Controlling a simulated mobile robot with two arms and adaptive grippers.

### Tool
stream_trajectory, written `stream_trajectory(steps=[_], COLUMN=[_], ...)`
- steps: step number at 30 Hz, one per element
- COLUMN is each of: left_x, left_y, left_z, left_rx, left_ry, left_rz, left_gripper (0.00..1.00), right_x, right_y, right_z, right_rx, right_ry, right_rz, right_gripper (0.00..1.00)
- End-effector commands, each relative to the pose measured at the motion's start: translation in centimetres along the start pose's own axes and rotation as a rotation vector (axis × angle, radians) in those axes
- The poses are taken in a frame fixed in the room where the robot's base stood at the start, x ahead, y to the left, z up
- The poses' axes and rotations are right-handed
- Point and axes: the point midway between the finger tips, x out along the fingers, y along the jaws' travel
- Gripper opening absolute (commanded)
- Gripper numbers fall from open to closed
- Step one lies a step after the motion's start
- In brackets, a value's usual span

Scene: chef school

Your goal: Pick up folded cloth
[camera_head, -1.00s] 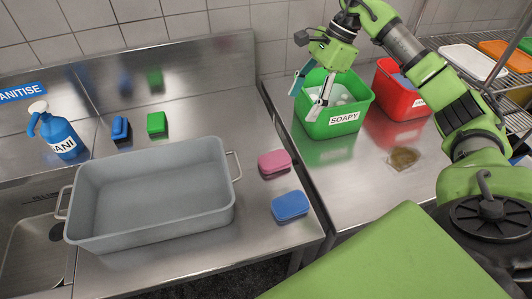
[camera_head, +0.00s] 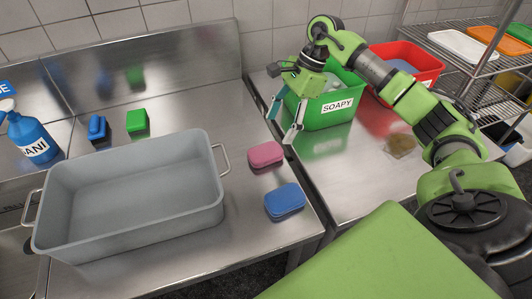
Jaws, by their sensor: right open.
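A pink folded pad (camera_head: 265,154) and a blue folded pad (camera_head: 285,200) lie flat on the steel counter, right of the grey basin. A smaller blue pad (camera_head: 97,127) and a green pad (camera_head: 137,121) are at the back left, near the splashback. Which one is the folded cloth I cannot tell for sure; they look like thick cloths or sponges. My right gripper (camera_head: 281,124) is open and empty, pointing down, above and behind the pink pad and apart from it, by the left side of the green SOAPY tub. My left gripper is not in view.
The large grey basin (camera_head: 205,215) takes up the counter's middle. A blue spray bottle (camera_head: 30,138) stands left. The green SOAPY tub (camera_head: 325,112) and a red tub (camera_head: 425,70) stand on the right counter, with a brown patch (camera_head: 400,144). A rack with trays is at far right.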

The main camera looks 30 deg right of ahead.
Motion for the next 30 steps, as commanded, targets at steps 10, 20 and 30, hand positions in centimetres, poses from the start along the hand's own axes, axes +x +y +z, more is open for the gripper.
stream_trajectory(steps=[10,20,30], left_x=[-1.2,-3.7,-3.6], left_y=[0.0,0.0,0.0], left_z=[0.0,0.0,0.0], left_rx=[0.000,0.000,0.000], left_ry=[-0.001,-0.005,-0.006], left_rz=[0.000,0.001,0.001], left_gripper=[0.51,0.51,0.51], right_x=[3.6,8.0,8.6], right_y=[0.1,0.1,0.0], right_z=[0.2,0.7,0.5], right_rx=[0.000,0.001,0.000], right_ry=[0.000,-0.001,0.000], right_rz=[0.001,0.001,-0.002], right_gripper=[0.65,0.65,0.65])
